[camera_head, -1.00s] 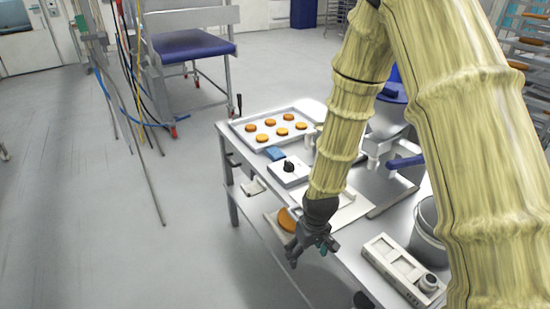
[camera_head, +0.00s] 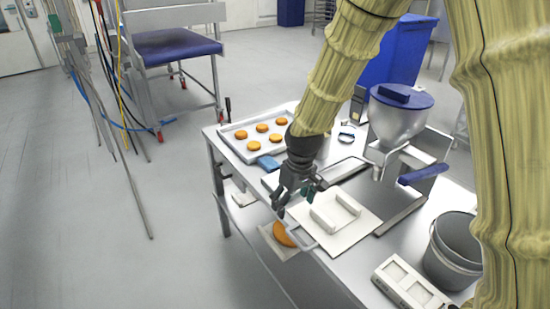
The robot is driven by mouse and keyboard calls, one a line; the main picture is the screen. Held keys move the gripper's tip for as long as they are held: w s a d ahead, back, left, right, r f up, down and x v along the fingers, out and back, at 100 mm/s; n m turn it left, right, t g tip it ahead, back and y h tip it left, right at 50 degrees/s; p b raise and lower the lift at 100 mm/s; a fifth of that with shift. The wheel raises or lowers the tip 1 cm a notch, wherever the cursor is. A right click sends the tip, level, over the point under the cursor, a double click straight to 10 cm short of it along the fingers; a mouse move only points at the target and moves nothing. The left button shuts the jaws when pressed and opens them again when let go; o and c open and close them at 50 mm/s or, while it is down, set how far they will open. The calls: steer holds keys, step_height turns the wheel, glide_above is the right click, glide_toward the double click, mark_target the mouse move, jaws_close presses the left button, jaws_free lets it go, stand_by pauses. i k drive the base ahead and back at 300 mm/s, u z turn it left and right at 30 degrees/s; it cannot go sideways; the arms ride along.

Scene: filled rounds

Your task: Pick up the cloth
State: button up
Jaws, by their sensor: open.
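The cloth (camera_head: 268,162) looks like a small folded blue piece lying flat on the metal table (camera_head: 376,262), just in front of the baking tray. My gripper (camera_head: 293,207) is open and empty, pointing down over the table's left edge. It is nearer the camera than the cloth and a little to its right, clear of it. My gripper and wrist hide part of a white board behind them.
The tray (camera_head: 229,144) holds several orange rounds. A white plate (camera_head: 350,245) with raised blocks lies right of my gripper. A hopper machine (camera_head: 398,122), a grey bucket (camera_head: 455,250) and a white compartment box (camera_head: 405,283) stand farther right.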

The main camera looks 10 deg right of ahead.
mark_target(268, 164)
steer(key=i, duration=1)
steer(key=u, duration=0.05)
